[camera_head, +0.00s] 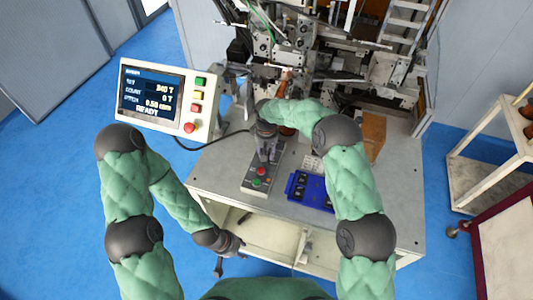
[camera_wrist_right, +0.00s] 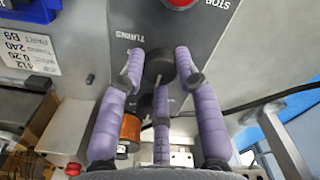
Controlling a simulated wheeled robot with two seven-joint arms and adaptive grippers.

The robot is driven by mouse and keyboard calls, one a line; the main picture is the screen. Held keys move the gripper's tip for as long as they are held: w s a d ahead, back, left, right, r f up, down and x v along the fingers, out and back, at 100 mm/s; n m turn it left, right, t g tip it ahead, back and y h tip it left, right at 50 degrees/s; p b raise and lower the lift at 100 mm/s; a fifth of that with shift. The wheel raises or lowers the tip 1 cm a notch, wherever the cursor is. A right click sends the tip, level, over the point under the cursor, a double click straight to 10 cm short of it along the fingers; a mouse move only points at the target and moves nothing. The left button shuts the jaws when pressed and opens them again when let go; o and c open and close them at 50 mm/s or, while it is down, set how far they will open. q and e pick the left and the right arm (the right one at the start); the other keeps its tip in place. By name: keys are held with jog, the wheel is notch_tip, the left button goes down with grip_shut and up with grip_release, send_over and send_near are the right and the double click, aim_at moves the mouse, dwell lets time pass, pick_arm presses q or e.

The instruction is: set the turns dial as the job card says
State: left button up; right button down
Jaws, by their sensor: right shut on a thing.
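The turns dial (camera_wrist_right: 158,66) is a dark round knob beside the printed word TURNS in the right wrist view. My right gripper (camera_head: 266,150) is above the control box (camera_head: 249,186) on the bench; its fingers (camera_wrist_right: 160,75) are closed around the dial. The dial's pointer and setting cannot be read. The job card (camera_wrist_right: 27,45) is a white label at the upper left, with 240 among its printed lines. The tilted display (camera_head: 150,95) shows a top value that looks like 240 or 340 T, COUNT 0 T and READY. My left gripper (camera_head: 224,257) hangs empty and open by the bench front.
The control box carries a red button (camera_head: 260,171) and a green button (camera_head: 256,183). A blue tray (camera_head: 311,190) with dark slots lies right of it. The winding machine (camera_head: 290,55) stands behind. A white shelf rack (camera_head: 492,150) is at the right. Blue floor is clear on the left.

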jog(key=c, duration=0.9)
grip_release()
notch_tip(320, 180, up, 12)
